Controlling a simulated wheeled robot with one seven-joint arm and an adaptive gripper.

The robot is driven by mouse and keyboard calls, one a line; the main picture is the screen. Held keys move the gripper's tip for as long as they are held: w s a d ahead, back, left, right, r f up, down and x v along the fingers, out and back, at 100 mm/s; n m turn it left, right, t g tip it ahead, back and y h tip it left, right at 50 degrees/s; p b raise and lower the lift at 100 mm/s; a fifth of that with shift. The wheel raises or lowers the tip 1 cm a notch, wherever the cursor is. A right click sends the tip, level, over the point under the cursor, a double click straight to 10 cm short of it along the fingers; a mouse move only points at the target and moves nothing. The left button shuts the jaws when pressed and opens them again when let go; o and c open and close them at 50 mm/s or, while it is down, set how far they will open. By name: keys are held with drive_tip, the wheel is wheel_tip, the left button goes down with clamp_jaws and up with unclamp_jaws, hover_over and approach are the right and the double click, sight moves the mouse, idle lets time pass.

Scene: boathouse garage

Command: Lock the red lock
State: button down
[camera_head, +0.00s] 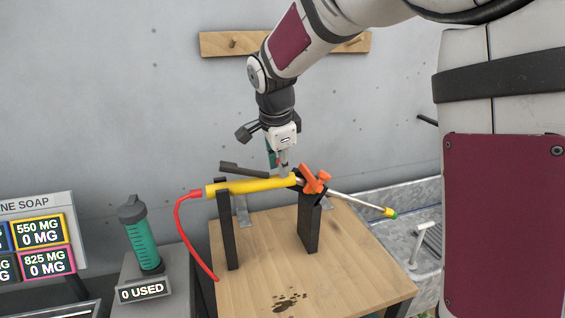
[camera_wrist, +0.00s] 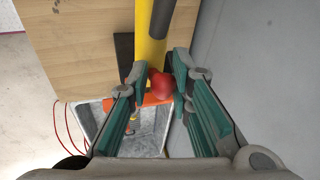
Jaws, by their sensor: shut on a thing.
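The red lock (camera_wrist: 160,86) is a small rounded red piece beside the yellow tube (camera_wrist: 150,40). In the wrist view it sits between the fingertips of my gripper (camera_wrist: 161,78), which is shut on it. In the head view my gripper (camera_head: 283,168) reaches down to the right end of the yellow tube (camera_head: 250,186), mostly hiding the lock. An orange handle-like piece (camera_head: 315,179) is just right of my fingertips; part of it also shows in the wrist view (camera_wrist: 122,101).
The tube rests on two black uprights (camera_head: 228,230) on a wooden table (camera_head: 270,270). A red hose (camera_head: 180,225) hangs from its left end. A metal rod (camera_head: 355,202) sticks out right toward a sink (camera_head: 425,215). A teal bottle (camera_head: 142,240) stands left.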

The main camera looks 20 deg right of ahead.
drive_tip(key=shift+w+a+h, duration=0.1)
drive_tip(key=shift+a+h, duration=0.05)
drive_tip(key=shift+h, duration=0.35)
drive_tip(key=c, duration=1.5)
unclamp_jaws()
drive_tip(key=v, duration=1.2)
drive_tip(key=shift+f, duration=0.1)
